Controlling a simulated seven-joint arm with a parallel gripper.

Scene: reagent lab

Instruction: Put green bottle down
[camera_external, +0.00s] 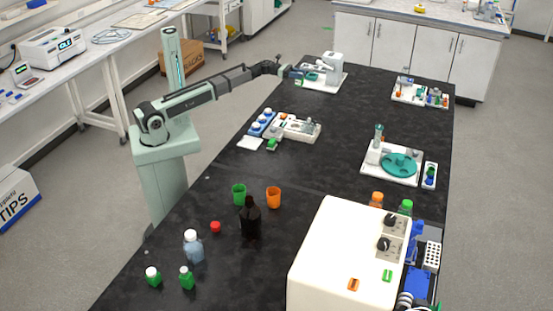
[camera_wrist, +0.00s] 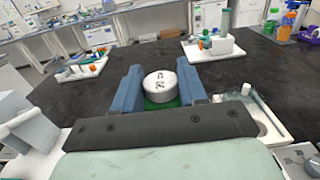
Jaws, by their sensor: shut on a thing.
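My gripper (camera_wrist: 160,88) is shut on the green bottle (camera_wrist: 162,105), with a blue finger on each side. The bottle's round white cap (camera_wrist: 160,84) faces the camera, and most of its green body is hidden below the cap. In the external view my gripper (camera_external: 297,75) is at the far left end of the black table (camera_external: 325,150), beside a white device on a white base. The bottle is too small there to make out clearly. I cannot tell whether its bottom touches the table.
The white device (camera_external: 333,66) stands close by my gripper. A tray with blue and white items (camera_external: 296,127) lies nearer on the left edge. A turquoise-disc station (camera_external: 396,164) is on the right. Small green bottles (camera_external: 187,279) stand in front. The table's middle is clear.

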